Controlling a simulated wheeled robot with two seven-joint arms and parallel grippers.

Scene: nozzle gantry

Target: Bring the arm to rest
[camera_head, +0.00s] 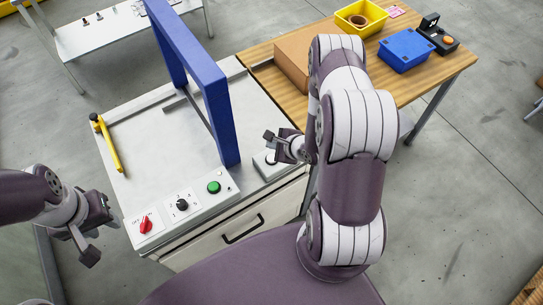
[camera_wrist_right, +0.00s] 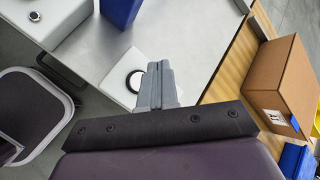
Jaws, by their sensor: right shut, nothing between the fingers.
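My right gripper (camera_head: 270,137) is over the right side of the grey bench, near the foot of the blue gantry. In the right wrist view its fingers (camera_wrist_right: 158,68) are together with nothing between them. Below and beside them is a small white box with a round dark-rimmed button (camera_wrist_right: 135,80); I cannot tell whether they touch it. My right arm (camera_head: 352,150) rises bent at the right of the bench. My left gripper (camera_head: 100,238) is off the bench's left front corner, its fingers apart and empty.
The blue gantry (camera_head: 222,115) stands on the grey bench (camera_head: 150,170). A front panel has a red knob (camera_head: 146,225), a black knob (camera_head: 182,204) and a green button (camera_head: 213,187). A yellow-handled tool (camera_head: 109,145) lies left. The wooden table (camera_head: 438,72) holds a cardboard box (camera_head: 292,60) and blue bin (camera_head: 405,50).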

